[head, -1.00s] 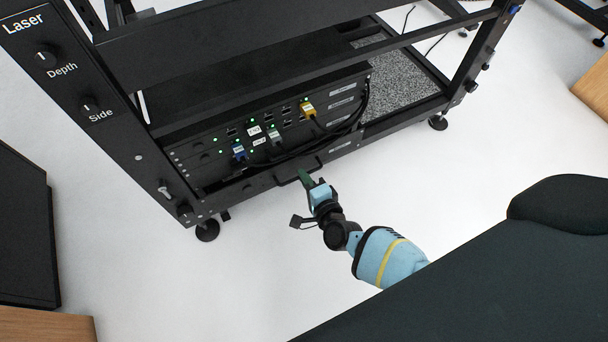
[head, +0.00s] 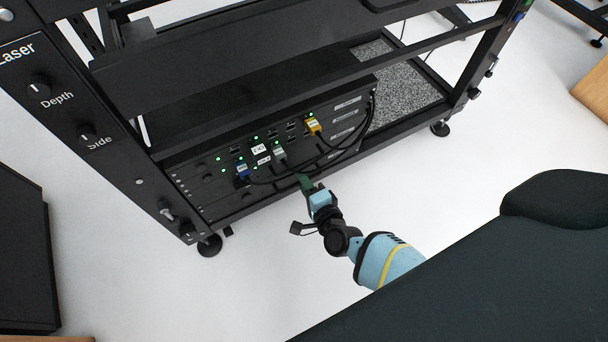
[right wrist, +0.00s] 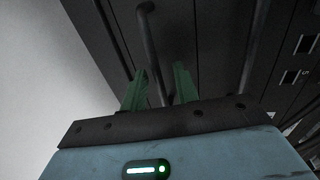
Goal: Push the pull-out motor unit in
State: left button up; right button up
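The pull-out motor unit appears to be the low black drawer (head: 238,207) at the bottom front of the rack; how far out it stands I cannot tell. Its dark bar handle (right wrist: 150,45) runs up the right wrist view, between my right gripper's green fingers. My right gripper (head: 306,184) is at the drawer front, beneath the cabled panel, and largely hides the handle in the head view. In the right wrist view the right gripper (right wrist: 163,78) has its fingers apart, with gaps showing beside the bar. My left gripper is not in view.
The rack's left post carries knobs (head: 87,136). A rack foot (head: 209,245) stands on the white floor (head: 270,290), which is clear in front.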

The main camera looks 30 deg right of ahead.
jog(key=p+v, duration=0.3)
jog(key=v, duration=0.4)
jog(key=shift+s, duration=0.4)
jog(key=shift+r, duration=0.1)
